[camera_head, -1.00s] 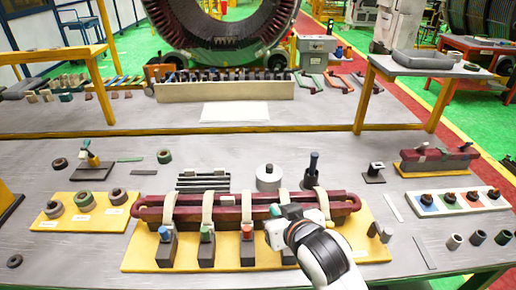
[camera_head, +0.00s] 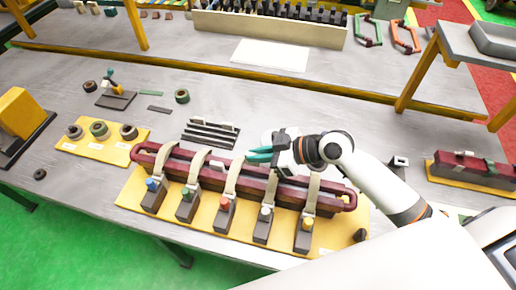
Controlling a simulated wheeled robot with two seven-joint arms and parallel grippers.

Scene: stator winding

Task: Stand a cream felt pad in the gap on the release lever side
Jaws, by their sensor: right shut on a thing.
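My right gripper (camera_head: 262,153) has teal fingertips and reaches in from the right, over the dark red coil (camera_head: 330,203) near its middle strap. It is shut on a small pale piece (camera_head: 249,153), probably a cream felt pad, mostly covered by the fingertips. Another small pale piece (camera_head: 217,166) sits at the coil between the second and third cream straps from the left. I cannot tell which gap has the release lever side. My left gripper is not in view.
The coil lies on a yellow base (camera_head: 130,195) with several dark clamp blocks along its front, topped by coloured knobs. A dark slotted rack (camera_head: 210,133) stands behind. Tape rolls (camera_head: 99,129) sit on a yellow board at left. A red part on a yellow base (camera_head: 470,165) stands at right.

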